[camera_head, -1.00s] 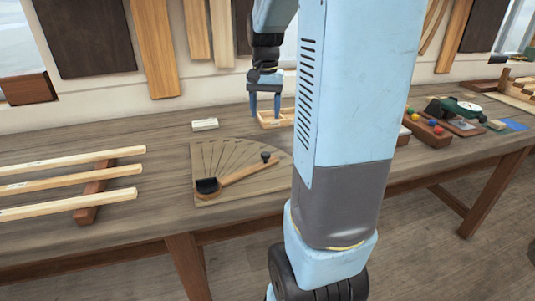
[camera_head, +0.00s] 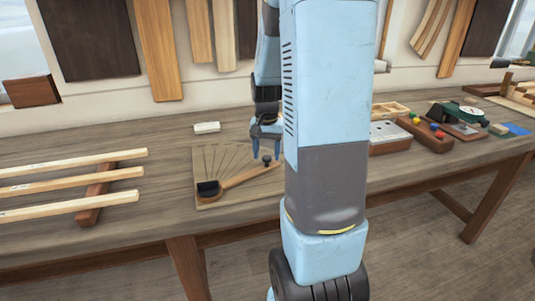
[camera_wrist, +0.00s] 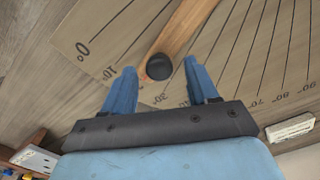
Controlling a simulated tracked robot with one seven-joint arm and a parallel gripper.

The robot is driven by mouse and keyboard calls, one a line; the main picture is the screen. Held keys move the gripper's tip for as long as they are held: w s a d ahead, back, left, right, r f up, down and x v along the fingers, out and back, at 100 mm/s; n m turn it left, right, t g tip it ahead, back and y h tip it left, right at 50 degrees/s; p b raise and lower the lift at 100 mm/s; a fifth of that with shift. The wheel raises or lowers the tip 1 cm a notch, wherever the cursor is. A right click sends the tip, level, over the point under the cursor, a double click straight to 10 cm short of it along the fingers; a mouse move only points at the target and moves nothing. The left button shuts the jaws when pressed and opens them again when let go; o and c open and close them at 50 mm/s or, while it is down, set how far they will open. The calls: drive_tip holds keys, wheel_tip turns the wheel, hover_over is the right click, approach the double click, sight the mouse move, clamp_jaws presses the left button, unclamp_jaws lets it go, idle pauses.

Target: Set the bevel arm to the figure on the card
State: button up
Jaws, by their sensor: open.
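The bevel board (camera_head: 212,160) lies flat on the bench, with lines fanning out and degree figures along its curved edge. The wooden bevel arm (camera_head: 240,178) runs from a dark pivot block (camera_head: 208,188) to a black knob (camera_head: 266,159). In the wrist view the arm (camera_wrist: 188,28) ends between the 10 and 30 figures. My gripper (camera_head: 267,148) is open, above the knob end. In the wrist view its fingers (camera_wrist: 160,68) stand either side of the knob (camera_wrist: 160,66), not closed on it.
Pale strips (camera_head: 70,172) rest across a brown bar at left. Right of my arm are a grey-topped box (camera_head: 389,137), a wooden tray (camera_head: 391,110), a rack with coloured balls (camera_head: 425,130) and a green dial device (camera_head: 465,113). Bare bench lies between strips and board.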

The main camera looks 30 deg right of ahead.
drive_tip(key=shift+f, duration=0.4)
clamp_jaws()
idle(0.4)
